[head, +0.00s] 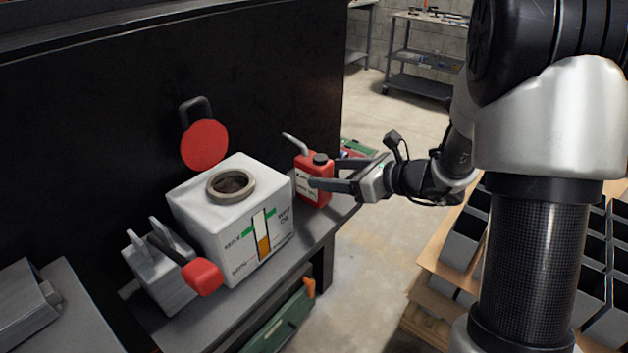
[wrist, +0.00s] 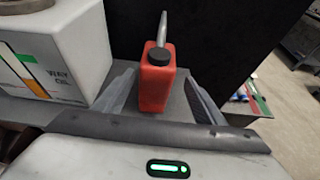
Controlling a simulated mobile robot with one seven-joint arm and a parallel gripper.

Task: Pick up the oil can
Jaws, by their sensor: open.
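The oil can (head: 308,187) is a small red can with a black cap, a grey spout and a pale label. It stands upright on the grey shelf, right of the white way-oil tank. It also shows in the wrist view (wrist: 156,82), upright between my two fingers. My gripper (head: 335,174) is open, with one finger on each side of the can. In the wrist view my gripper (wrist: 160,100) shows a gap on the can's right side; the left finger is close to it. Whether either finger touches the can is not clear.
The white tank (head: 190,215) with an open round neck stands left of the can; its corner is near my left finger in the wrist view. A red round cap (head: 204,144) hangs on the black wall behind. The grey shelf (head: 318,228) ends just right of the can.

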